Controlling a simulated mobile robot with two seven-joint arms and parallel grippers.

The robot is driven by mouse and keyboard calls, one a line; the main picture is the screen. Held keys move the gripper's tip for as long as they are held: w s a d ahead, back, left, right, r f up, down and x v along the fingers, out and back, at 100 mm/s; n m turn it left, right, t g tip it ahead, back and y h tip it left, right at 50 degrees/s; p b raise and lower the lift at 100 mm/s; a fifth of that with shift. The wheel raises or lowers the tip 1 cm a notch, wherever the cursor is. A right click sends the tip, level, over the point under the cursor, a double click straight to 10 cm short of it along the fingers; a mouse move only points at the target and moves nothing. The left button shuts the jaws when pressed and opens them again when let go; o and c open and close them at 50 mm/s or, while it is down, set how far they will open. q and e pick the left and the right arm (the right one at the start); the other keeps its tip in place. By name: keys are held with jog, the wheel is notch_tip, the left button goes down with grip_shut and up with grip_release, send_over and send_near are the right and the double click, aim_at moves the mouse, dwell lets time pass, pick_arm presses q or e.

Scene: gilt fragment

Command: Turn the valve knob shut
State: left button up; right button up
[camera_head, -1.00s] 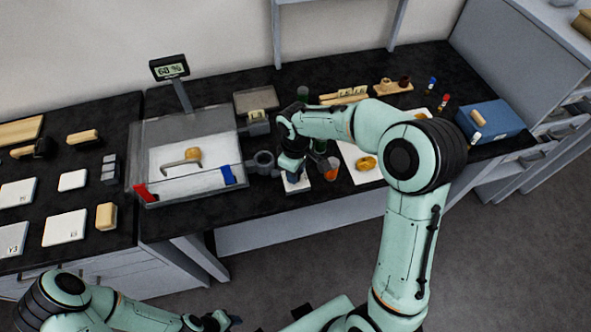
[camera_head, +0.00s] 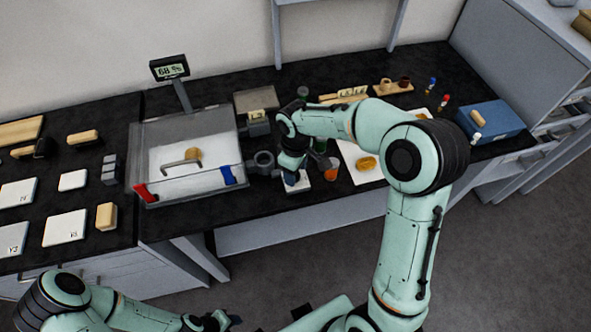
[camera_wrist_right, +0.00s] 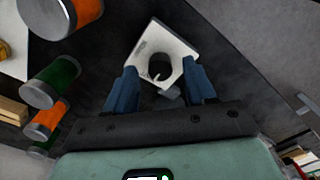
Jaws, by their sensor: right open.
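A white square plate (camera_wrist_right: 178,45) lies on the black bench, with a dark round knob (camera_wrist_right: 160,66) on it that has a small pale pointer. The plate also shows in the head view (camera_head: 299,186), but there my right gripper hides the knob. My right gripper (camera_head: 292,182) points down over the plate. In the right wrist view its blue fingers (camera_wrist_right: 160,72) are apart, one on either side of the knob. I cannot tell whether they touch it. My left gripper (camera_head: 222,321) is low at the front, away from the bench; its jaws are too small to read.
Orange and green cylinders (camera_wrist_right: 50,80) stand close beside the plate. A clear-walled box (camera_head: 220,118) with a display on a post (camera_head: 170,69) is to the left. A blue box (camera_head: 490,121) is at the right. A grey ring-shaped fitting (camera_head: 264,161) sits just left of the gripper.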

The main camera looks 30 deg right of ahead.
pick_arm(q)
jog(key=shift+w+r+p, duration=0.6)
jog(key=shift+w+r, duration=0.1)
jog(key=shift+r, duration=0.15)
pick_arm(e)
notch_tip(320, 180, up, 13)
jog(key=shift+f, duration=0.1)
